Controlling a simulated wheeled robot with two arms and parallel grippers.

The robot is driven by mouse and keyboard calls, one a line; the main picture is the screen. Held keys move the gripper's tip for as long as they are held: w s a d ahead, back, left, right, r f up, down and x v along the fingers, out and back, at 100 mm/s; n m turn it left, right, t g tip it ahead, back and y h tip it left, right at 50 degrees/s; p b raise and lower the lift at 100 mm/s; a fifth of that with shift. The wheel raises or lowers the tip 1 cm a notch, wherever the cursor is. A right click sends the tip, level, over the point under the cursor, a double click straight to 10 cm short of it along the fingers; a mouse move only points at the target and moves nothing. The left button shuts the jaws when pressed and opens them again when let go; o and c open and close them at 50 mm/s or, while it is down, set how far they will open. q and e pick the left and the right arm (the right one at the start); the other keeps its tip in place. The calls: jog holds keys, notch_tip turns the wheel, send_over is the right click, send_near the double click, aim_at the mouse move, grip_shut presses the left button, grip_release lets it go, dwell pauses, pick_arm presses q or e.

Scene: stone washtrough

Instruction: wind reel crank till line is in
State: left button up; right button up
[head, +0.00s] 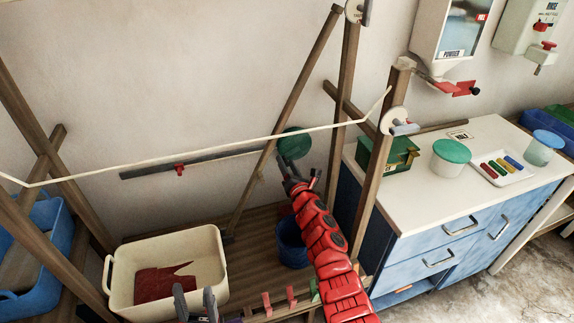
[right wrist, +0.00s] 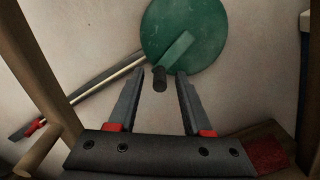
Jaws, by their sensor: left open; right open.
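A green disc (head: 294,145), seemingly the reel, sits low by the wall behind the wooden frame. In the right wrist view the green disc (right wrist: 200,30) carries a green crank arm (right wrist: 174,50) with a dark knob (right wrist: 160,80) at its end. My right gripper (head: 298,182) is open just in front of it. Its fingers (right wrist: 161,76) stand either side of the knob, with gaps on both sides. The cream line (head: 215,148) stretches across between the wooden posts. My left gripper (head: 196,302) is open at the bottom edge, away from the reel.
A cream tub (head: 210,250) with red cloth stands on the wooden shelf. A blue bucket (head: 290,240) is beside my right arm. A wooden post (head: 375,175) and blue cabinet (head: 440,225) stand to the right. A grey bar (head: 205,160) runs along the wall.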

jog(key=shift+s, duration=0.15)
jog(key=shift+s+d+p, duration=0.15)
jog(key=shift+s+p, duration=0.15)
jog(key=shift+p, duration=0.05)
jog(key=p+v, duration=0.1)
jog(key=v, duration=1.5)
jog(key=shift+s, duration=0.25)
